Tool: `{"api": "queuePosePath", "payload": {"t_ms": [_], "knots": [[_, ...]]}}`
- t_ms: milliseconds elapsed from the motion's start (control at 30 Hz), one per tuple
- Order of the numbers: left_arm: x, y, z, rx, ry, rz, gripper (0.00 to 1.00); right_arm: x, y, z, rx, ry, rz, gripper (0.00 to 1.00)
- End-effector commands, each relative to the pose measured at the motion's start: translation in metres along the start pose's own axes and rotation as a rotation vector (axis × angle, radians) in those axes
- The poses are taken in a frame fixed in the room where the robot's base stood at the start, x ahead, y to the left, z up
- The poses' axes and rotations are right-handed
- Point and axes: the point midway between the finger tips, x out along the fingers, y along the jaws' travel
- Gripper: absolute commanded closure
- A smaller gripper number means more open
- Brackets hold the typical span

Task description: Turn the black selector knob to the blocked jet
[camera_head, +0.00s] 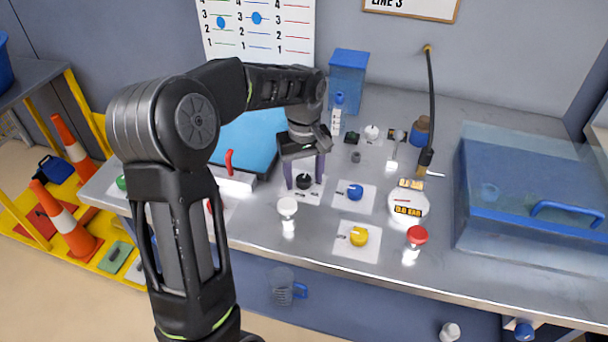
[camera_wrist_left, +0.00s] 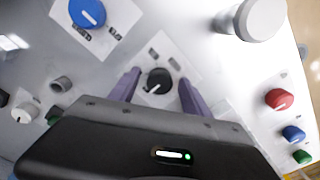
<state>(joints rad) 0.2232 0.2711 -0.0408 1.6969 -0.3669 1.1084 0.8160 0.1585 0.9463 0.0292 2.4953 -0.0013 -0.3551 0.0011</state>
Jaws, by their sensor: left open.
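The black selector knob (camera_head: 304,181) sits on a white plate on the bench, with small labels beside it. In the left wrist view the black knob (camera_wrist_left: 158,82) shows a white pointer line toward its lower left. My left gripper (camera_head: 304,172) is above the knob, its purple fingers pointing down. In the left wrist view the open fingers (camera_wrist_left: 158,92) stand on either side of the knob, with gaps between them and it. The label text is too small to read, and I cannot tell which label marks the blocked jet. My right gripper is not in view.
A blue knob (camera_head: 355,191) and a yellow knob (camera_head: 358,236) sit on nearby plates. A white-capped post (camera_head: 288,206) and a red-capped post (camera_head: 417,235) stand near the front edge. A round gauge (camera_head: 408,205) and a blue lidded case (camera_head: 530,190) are to the right.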

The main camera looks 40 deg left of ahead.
Motion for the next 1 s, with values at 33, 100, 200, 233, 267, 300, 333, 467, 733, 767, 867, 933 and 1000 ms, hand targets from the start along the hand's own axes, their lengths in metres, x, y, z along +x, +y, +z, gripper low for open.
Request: {"api": "queuePosePath", "payload": {"t_ms": [33,100,200,233,267,300,333,467,733,767,867,933,1000], "knots": [[0.0014,0.0,-0.0001,0.0,0.0,0.0,0.44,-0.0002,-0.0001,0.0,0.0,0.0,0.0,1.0],[0.0019,0.0001,-0.0002,0.0,0.001,0.001,0.44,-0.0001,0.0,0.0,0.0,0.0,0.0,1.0],[0.0018,0.0002,-0.0002,0.0,0.001,0.001,0.44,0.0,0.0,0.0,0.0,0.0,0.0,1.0],[0.0018,0.0002,-0.0002,0.0,0.001,0.001,0.44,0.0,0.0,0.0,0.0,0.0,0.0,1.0],[0.0017,0.0002,-0.0001,0.0,0.001,0.001,0.44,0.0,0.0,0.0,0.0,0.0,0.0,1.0],[0.0017,0.0002,-0.0001,0.0,0.001,0.001,0.48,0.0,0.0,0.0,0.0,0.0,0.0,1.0],[0.0017,0.0002,-0.0001,0.0,0.001,0.001,0.5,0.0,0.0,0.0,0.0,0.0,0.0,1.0],[0.0015,0.0002,-0.0001,0.0,0.0,0.001,0.61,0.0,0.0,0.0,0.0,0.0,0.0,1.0],[0.0014,0.0002,-0.0001,0.0,0.0,0.001,0.83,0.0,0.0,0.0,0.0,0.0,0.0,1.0],[0.0014,0.0002,-0.0001,0.0,0.0,0.001,0.85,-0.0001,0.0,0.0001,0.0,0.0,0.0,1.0],[0.0014,0.0002,-0.0001,0.0,0.0,0.001,0.93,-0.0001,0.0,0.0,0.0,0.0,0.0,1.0],[0.0014,0.0002,-0.0001,0.0,0.0,0.001,0.99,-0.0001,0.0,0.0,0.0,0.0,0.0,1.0],[0.0013,0.0002,-0.0001,0.0,0.0,0.001,1.0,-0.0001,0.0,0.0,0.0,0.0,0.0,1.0]]}}
